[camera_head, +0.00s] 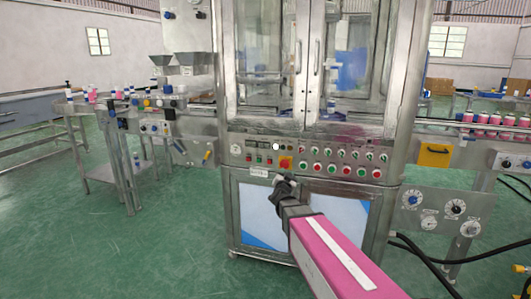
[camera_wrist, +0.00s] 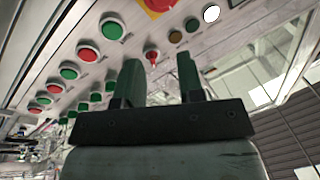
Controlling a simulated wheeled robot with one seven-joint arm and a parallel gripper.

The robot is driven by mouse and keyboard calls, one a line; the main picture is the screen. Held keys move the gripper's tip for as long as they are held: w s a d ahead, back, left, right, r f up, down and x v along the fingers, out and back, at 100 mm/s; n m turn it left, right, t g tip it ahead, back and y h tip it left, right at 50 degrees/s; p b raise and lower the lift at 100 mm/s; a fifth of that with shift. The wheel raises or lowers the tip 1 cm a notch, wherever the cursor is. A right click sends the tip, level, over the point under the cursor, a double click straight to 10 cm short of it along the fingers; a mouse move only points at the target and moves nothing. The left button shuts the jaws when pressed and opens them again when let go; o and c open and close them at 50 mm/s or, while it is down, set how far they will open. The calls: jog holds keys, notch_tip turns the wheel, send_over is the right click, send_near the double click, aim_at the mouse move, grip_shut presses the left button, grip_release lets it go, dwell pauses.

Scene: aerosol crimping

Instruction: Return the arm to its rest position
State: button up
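My gripper (camera_wrist: 158,75) shows in the wrist view with its two dark green fingers apart and nothing between them. It faces the machine's control panel (camera_wrist: 140,65), with round red and green buttons behind the fingers. In the head view my arm (camera_head: 335,258), pink and grey, reaches forward from the lower right. Its dark end is at the panel's lower edge, below the yellow-and-red emergency stop (camera_head: 285,162). The fingers are too small there to make out, and I cannot tell whether they touch the panel.
A steel cabinet machine (camera_head: 330,60) with glass doors stands straight ahead. A conveyor (camera_head: 85,105) with bottles runs left, and another with pink cans (camera_head: 490,119) runs right. Black hoses (camera_head: 425,262) lie at the lower right. The green floor (camera_head: 120,245) is clear at the left.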

jog(key=s+f+n+g+y, duration=0.65)
jog(key=s+f+g, duration=0.3)
jog(key=f, duration=0.55)
jog(key=s+d+f+g+h, duration=0.1)
jog(key=s+d+f+g, duration=0.1)
jog(key=s, duration=0.4)
jog(key=s+d+f+g, duration=0.2)
jog(key=s+d+g, duration=0.1)
jog(key=s, duration=0.3)
jog(key=s+d+f+g+h, duration=0.1)
jog(key=s+d+f+g, duration=0.1)
jog(key=s+g, duration=0.3)
jog(key=shift+s+d+f+n+h, duration=0.35)
jog(key=shift+s+f, duration=0.2)
jog(key=shift+s, duration=0.45)
